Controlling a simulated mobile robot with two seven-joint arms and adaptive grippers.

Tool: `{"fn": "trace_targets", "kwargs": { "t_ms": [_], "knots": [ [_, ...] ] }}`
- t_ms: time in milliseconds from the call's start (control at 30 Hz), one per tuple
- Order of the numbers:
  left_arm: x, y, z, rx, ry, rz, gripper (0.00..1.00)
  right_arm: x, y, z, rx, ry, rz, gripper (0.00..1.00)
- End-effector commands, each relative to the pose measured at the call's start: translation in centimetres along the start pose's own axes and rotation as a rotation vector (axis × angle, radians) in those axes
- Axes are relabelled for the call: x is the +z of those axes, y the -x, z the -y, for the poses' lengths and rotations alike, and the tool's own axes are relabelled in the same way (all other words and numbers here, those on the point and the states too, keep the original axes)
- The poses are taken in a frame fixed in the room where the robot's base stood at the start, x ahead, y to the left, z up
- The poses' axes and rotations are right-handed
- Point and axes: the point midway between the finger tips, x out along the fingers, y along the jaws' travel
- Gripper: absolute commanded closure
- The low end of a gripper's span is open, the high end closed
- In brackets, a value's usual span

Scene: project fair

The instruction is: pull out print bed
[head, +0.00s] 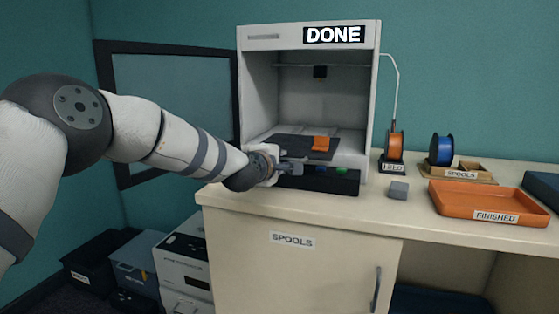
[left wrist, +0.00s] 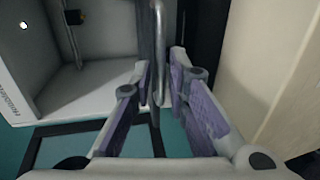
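The white printer (head: 371,95) stands on the counter with its front open and a DONE sign on top. Inside it lies the dark print bed (head: 290,142) with an orange printed piece (head: 320,143) on it. My left gripper (head: 296,168) is at the front of the printer, by the bed's front edge. In the left wrist view my left gripper (left wrist: 161,72) has its fingers apart, with a thin metal bar (left wrist: 157,45) between them. The bar looks like a handle; I cannot tell whether the fingers touch it. My right gripper is not in view.
A dark tray (head: 345,186) with coloured bits lies below the bed. A grey block (head: 398,189), an orange FINISHED tray (head: 455,203), an orange spool (head: 395,146) and a blue spool (head: 441,150) are to the right. The counter front (head: 300,204) is clear.

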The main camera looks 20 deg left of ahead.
Motion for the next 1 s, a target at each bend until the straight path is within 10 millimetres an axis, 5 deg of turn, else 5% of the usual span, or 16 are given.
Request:
{"fn": "trace_targets", "kwargs": {
  "t_ms": [267,700,1000],
  "knots": [
    [-0.1,0.7,-0.1,0.000,0.001,-0.001,0.85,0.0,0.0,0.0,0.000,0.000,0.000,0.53],
    [0.0,10.6,-0.1,0.001,0.001,0.000,0.85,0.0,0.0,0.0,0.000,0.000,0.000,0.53],
    [0.0,12.0,0.0,0.000,0.000,-0.001,0.85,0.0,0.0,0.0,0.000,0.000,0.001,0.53]
  ]
}}
